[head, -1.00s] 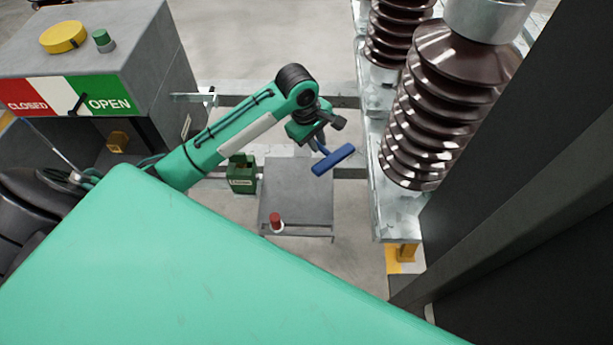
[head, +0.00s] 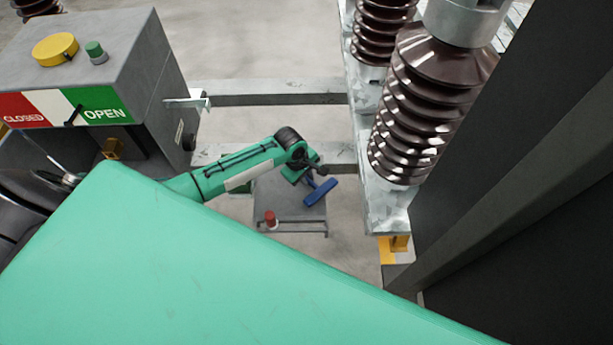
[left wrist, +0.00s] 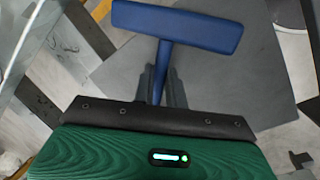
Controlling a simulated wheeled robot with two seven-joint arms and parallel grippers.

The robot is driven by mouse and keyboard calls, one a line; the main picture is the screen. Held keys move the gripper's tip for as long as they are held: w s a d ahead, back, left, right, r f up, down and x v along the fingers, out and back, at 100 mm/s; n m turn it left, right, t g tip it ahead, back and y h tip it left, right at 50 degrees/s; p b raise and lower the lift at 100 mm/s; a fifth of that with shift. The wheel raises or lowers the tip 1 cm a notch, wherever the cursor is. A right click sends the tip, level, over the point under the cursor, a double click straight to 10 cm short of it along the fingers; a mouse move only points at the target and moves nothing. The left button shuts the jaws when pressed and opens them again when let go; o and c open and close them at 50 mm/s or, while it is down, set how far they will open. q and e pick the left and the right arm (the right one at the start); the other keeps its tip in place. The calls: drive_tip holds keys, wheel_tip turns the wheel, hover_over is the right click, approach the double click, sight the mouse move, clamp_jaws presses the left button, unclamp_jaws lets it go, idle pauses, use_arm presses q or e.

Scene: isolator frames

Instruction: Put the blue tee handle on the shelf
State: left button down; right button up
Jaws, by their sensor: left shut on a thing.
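The blue tee handle (head: 320,192) is held in my left gripper (head: 308,180), over the right part of a grey shelf (head: 265,189). In the left wrist view the handle's blue crossbar (left wrist: 180,25) lies across the top. Its stem runs down between the two fingers of the left gripper (left wrist: 162,88), which is shut on it. The grey shelf surface (left wrist: 225,85) shows behind the handle. I cannot tell the exact gap between handle and shelf. My right gripper is not in view.
A red-capped item (head: 270,219) stands at the shelf's front left corner. A grey box with a CLOSED/OPEN label (head: 105,104) is at the left. Ribbed brown insulators (head: 425,105) stand at the right on a metal beam (head: 385,205). A dark column fills the far right.

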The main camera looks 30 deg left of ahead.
use_arm(q)
drive_tip(key=shift+f, duration=0.25)
drive_tip(key=shift+a, duration=0.1)
drive_tip(key=c, duration=1.7)
unclamp_jaws()
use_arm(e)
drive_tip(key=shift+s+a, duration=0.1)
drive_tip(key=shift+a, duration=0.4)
use_arm(q)
drive_tip(key=shift+r, duration=0.1)
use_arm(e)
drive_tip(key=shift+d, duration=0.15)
